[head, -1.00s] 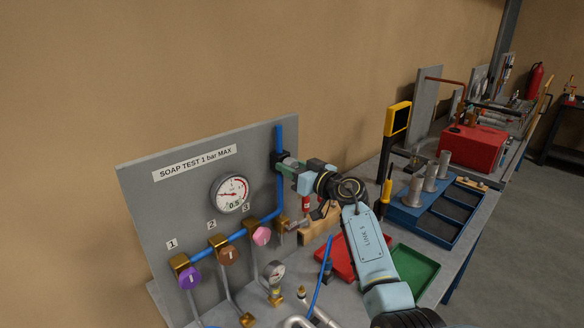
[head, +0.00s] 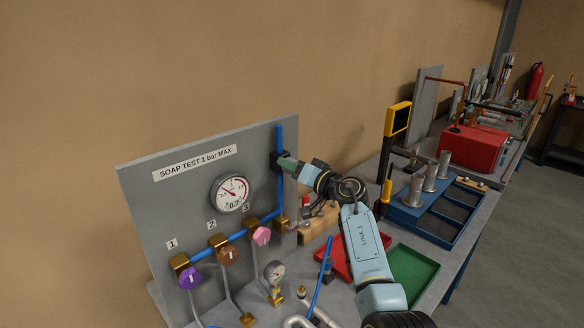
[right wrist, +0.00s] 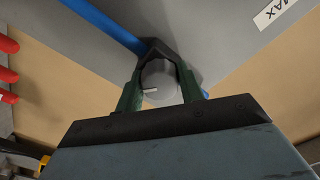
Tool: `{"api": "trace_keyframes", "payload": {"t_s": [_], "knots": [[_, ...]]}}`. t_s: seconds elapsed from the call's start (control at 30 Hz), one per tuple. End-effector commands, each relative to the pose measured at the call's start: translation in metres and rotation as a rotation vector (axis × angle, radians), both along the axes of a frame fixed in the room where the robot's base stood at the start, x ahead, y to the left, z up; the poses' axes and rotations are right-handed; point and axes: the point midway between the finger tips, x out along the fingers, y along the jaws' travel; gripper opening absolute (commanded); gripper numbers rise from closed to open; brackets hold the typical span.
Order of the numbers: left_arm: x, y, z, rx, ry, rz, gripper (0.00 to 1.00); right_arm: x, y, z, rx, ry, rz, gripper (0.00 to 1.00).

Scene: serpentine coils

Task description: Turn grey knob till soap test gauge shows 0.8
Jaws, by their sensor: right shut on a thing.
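The grey knob (right wrist: 160,82) sits on a black regulator body on the blue pipe and shows between my fingers in the right wrist view. My right gripper (right wrist: 160,92) is shut on it, with a green finger on each side. In the head view my right gripper (head: 288,164) hides the knob. The soap test gauge (head: 231,194) is a round white dial on the grey panel (head: 150,205); its readout looks like 0.7. My left gripper is not in view.
Purple (head: 190,278), brown (head: 229,255) and pink (head: 261,236) knobs sit low on the panel. A small loose gauge (head: 274,270), red tray (head: 338,262) and green tray (head: 413,272) lie on the bench. A yellow-topped post (head: 397,118) stands right of my arm.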

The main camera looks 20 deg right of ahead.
Motion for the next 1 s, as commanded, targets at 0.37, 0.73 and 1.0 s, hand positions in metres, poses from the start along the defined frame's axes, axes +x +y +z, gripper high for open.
{"api": "trace_keyframes", "payload": {"t_s": [0.37,0.73,1.0], "knots": [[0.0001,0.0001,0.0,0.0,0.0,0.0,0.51,0.0,0.0003,-0.0005,0.107,0.038,0.001,0.06],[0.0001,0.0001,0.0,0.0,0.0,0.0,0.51,0.0,-0.0001,-0.0006,0.265,0.094,0.0,0.06],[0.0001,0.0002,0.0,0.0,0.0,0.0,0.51,0.0,0.0,-0.0004,0.263,0.093,0.0,0.63]]}}
